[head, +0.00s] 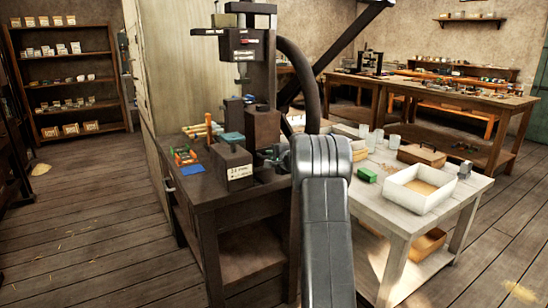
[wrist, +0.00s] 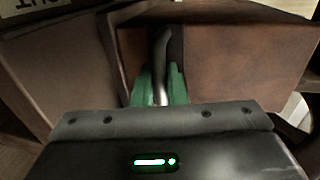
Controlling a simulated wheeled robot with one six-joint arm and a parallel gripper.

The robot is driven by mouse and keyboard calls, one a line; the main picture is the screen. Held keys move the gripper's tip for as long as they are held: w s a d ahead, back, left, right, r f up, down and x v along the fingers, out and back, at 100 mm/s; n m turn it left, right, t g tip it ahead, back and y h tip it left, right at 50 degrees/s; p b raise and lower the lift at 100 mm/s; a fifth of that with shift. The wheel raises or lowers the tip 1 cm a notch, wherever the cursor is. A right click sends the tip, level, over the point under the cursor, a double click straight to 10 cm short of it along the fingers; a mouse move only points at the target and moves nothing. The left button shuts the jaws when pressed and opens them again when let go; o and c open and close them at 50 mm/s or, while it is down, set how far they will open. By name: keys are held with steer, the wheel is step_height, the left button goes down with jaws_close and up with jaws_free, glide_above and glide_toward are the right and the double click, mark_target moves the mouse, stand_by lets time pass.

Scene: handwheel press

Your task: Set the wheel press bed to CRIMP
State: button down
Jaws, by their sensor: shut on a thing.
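The wheel press (head: 262,70) stands on a dark wooden bench, a tall dark column with small label plates on its front. A large dark curved rim (head: 303,75), seemingly the handwheel, shows at its right, partly hidden by my arm. In the wrist view, my gripper (wrist: 160,88) has its green fingers on either side of a grey rounded bar (wrist: 161,50) and is shut on it. I cannot tell which part of the wheel this bar is. In the head view my arm hides most of the gripper. The CRIMP mark and the bed setting are too small to read.
A dark block with a white label (head: 240,172) stands at the bench's front, near my arm. A blue cloth (head: 192,169) and small coloured parts lie to its left. A pale table with a white tray (head: 418,188) stands right.

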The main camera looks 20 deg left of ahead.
steer(key=shift+w+a+r, duration=0.1)
steer(key=shift+a+r, duration=0.05)
stand_by(0.3)
steer(key=c, duration=1.8)
jaws_free()
steer(key=shift+o, duration=1.3)
steer(key=shift+w+a, duration=0.1)
steer(key=shift+a, duration=0.1)
steer(key=v, duration=1.3)
steer(key=shift+s+d+b, duration=0.2)
steer(key=shift+d+b, duration=0.15)
steer(key=shift+b, duration=0.1)
steer(key=shift+w+a, duration=0.1)
